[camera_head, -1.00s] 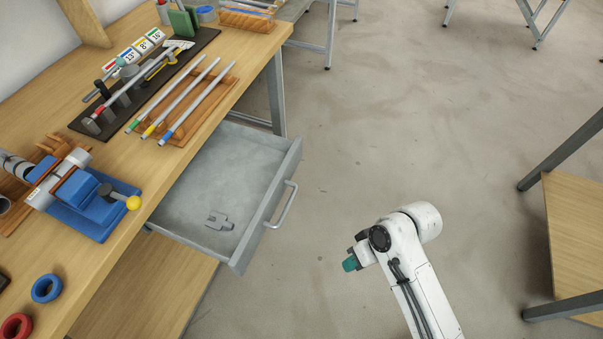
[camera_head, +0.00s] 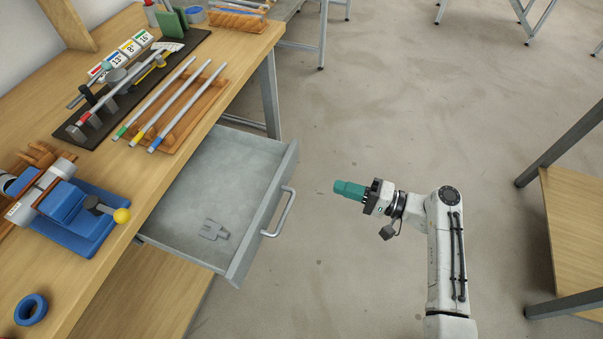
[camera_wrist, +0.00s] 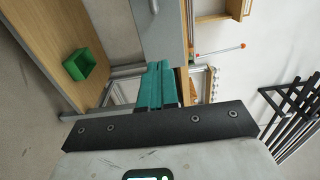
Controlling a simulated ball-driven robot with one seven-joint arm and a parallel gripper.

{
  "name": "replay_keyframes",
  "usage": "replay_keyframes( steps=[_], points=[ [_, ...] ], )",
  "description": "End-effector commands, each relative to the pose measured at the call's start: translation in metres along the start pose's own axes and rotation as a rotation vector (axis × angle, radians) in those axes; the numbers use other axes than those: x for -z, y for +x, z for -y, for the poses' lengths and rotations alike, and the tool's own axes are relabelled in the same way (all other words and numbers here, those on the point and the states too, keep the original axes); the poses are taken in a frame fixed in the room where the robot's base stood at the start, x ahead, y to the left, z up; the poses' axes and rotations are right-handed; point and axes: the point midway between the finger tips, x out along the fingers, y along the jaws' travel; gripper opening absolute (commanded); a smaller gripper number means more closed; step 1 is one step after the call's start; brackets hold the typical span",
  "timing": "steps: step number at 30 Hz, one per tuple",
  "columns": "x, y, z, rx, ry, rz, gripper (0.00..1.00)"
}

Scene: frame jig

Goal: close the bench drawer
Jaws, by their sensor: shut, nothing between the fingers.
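The grey bench drawer (camera_head: 235,185) is pulled well out from under the wooden bench top. Its bar handle (camera_head: 280,212) is on the front panel, facing right. A small grey metal part (camera_head: 214,231) lies on the drawer floor. My gripper (camera_head: 337,187), with teal fingers, is shut and empty, to the right of the drawer front and handle with a clear gap between. In the wrist view, the teal fingers (camera_wrist: 156,85) lie together, and the drawer front (camera_wrist: 162,35) shows beyond them with part of the handle at the top edge.
The bench top (camera_head: 140,185) holds a blue vise (camera_head: 75,215), a rack of rods (camera_head: 170,115) and a blue ring (camera_head: 31,309). A green bin (camera_wrist: 86,64) shows in the wrist view. A second table (camera_head: 575,225) stands at right. The floor between is clear.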

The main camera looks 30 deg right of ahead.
Motion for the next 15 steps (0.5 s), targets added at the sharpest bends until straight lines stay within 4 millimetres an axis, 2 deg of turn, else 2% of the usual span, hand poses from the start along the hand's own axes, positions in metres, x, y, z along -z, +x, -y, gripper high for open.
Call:
replay_keyframes(
  steps=[9,15],
  points=[
    [-0.001,0.064,0.002,-0.001,-0.002,0.005,0.0],
    [-0.001,0.096,0.001,-0.002,-0.001,0.004,0.0]
  ],
)
